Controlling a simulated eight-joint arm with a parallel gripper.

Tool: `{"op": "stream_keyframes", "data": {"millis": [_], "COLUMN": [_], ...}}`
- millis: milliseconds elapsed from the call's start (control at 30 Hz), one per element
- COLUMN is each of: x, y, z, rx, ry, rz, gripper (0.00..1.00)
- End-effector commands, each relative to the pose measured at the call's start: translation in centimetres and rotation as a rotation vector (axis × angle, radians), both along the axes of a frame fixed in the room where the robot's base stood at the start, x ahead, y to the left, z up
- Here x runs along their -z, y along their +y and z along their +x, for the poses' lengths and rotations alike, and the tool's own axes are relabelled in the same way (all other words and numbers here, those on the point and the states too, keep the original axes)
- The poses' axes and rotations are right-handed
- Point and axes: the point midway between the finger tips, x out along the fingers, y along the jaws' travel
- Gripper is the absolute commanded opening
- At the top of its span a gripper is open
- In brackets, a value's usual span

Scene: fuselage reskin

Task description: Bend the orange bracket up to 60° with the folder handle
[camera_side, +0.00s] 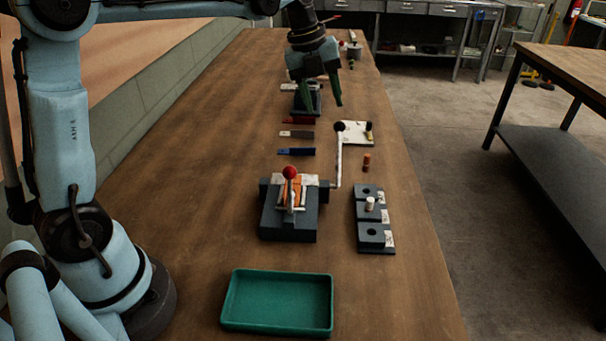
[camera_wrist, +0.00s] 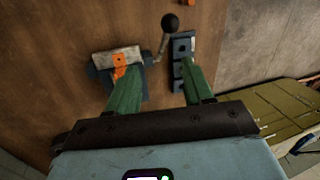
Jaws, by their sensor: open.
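The folder (camera_side: 288,222) is a dark block on the bench with a light clamp plate and a red-knobbed lever on top. The orange bracket (camera_side: 284,192) lies in it, partly hidden by the lever; it also shows as an orange patch in the wrist view (camera_wrist: 119,68). The folder handle (camera_side: 338,160) is a pale crank at the folder's right side, standing up to a black knob, which also shows in the wrist view (camera_wrist: 170,22). My gripper (camera_side: 321,97) has green fingers, open and empty, above the bench beyond the handle. The bracket's exact bend angle cannot be told.
A dark block with holes and a white peg (camera_side: 375,220) stands right of the folder. An orange-brown peg (camera_side: 366,162) and a white plate (camera_side: 352,131) are behind it. Coloured strips (camera_side: 296,152) lie beyond the folder. A green tray (camera_side: 278,302) is in front.

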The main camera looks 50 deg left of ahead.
Motion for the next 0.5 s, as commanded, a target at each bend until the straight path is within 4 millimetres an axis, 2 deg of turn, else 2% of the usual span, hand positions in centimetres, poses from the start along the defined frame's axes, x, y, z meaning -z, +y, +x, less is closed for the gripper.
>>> {"op": "stream_keyframes", "data": {"millis": [100,233,367,500], "x": [-1.9,-2.6,-1.7,0.4], "y": [1.4,1.9,1.7,1.3], "z": [1.8,2.5,2.9,3.4], "rx": [-0.038,-0.054,-0.054,-0.053], "ry": [-0.024,-0.035,-0.036,-0.037], "rz": [-0.028,-0.042,-0.042,-0.041], "gripper": [0.51,0.51,0.51,0.51]}}
